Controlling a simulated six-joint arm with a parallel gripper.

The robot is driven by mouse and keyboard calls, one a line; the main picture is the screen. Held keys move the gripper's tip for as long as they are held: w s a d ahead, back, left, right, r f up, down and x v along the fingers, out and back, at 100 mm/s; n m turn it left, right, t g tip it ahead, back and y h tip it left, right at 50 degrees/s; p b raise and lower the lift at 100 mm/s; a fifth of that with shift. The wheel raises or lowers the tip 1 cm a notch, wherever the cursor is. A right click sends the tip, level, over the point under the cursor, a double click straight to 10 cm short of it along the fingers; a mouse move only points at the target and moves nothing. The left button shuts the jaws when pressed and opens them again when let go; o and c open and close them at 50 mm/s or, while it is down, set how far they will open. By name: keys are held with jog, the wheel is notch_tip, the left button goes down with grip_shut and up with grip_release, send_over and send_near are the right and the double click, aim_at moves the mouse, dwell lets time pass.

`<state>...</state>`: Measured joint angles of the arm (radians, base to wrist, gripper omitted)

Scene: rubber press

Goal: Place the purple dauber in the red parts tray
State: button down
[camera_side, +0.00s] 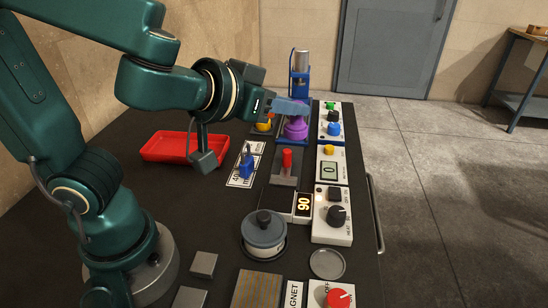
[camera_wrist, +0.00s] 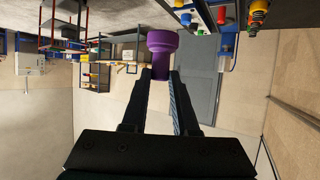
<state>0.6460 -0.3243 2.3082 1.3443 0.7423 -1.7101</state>
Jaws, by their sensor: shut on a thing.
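The purple dauber (camera_side: 295,128) is at the back right of the dark table, in front of the blue press. My gripper (camera_side: 288,108) is shut on its upper part from the left side. In the wrist view the dauber (camera_wrist: 161,50) sits between the two fingertips (camera_wrist: 161,76), its wide end beyond them. In the side view it looks upright; I cannot tell whether its base touches a surface. The red parts tray (camera_side: 165,148) lies at the back left of the table and looks empty, partly behind my wrist.
The blue press (camera_side: 300,84) stands close behind the dauber. Control boxes with knobs (camera_side: 330,120) line the right edge.

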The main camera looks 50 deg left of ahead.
jog(key=s+a+f+n+g+y, duration=0.1)
jog(key=s+a+n+g+y, duration=0.1)
jog(key=a+n+g+y, duration=1.15)
jog(key=s+a+f+n+g+h, duration=0.3)
jog(key=s+a+n, duration=0.2)
jog(key=s+a, duration=0.3)
jog(key=s+a+f+n+g+h, duration=0.2)
jog(key=s+a+f+n+g, duration=0.15)
jog(key=s+a, duration=0.4)
jog(key=shift+n, duration=0.4)
jog(key=shift+w+d+f, duration=0.2)
jog(key=shift+w+f, duration=1.45)
jog(key=shift+w, duration=0.5)
jog(key=shift+w+d+f, duration=0.15)
jog(key=shift+w+f, duration=1.5)
jog(key=shift+w, duration=0.5)
jog(key=shift+w+d+f, duration=0.2)
jog(key=shift+w+f, duration=1.45)
jog(key=shift+w, duration=0.5)
jog(key=shift+f, duration=0.1)
jog(key=c, duration=0.7)
grip_release()
